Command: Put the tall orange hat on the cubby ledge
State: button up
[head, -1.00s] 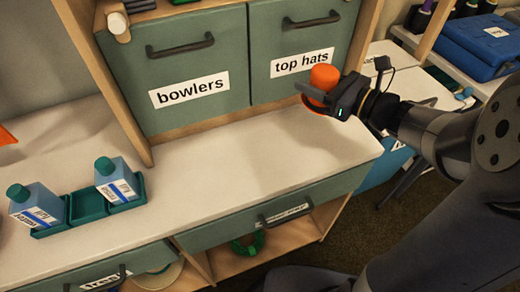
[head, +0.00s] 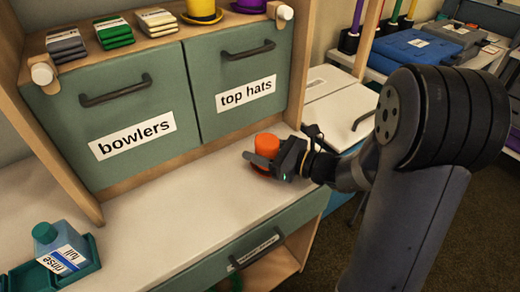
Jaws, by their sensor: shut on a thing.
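The orange hat (head: 267,146) is in my gripper (head: 262,162) in the head view, over the right part of the white counter below the "top hats" door. My gripper is shut on it. Its crown sticks up above the fingers and its lower part is partly hidden by them. I cannot tell whether the hat touches the counter. The cubby ledge (head: 165,48) seems to be the shelf above the two green doors. On it stand a yellow hat (head: 204,8) and a purple hat (head: 249,4), both cut off by the top edge, with folded cloths to their left.
Green doors marked "bowlers" (head: 110,118) and "top hats" (head: 240,80) have dark handles that stick out. Wooden uprights edge the cabinet. A blue bottle (head: 62,252) stands in a green tray at lower left. The middle counter (head: 175,215) is clear.

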jog(key=shift+f, duration=0.15)
jog(key=o, duration=0.9)
jog(key=shift+o, duration=0.2)
jog(key=shift+r, duration=0.3)
jog(key=v, duration=1.2)
jog(key=shift+p, duration=0.4)
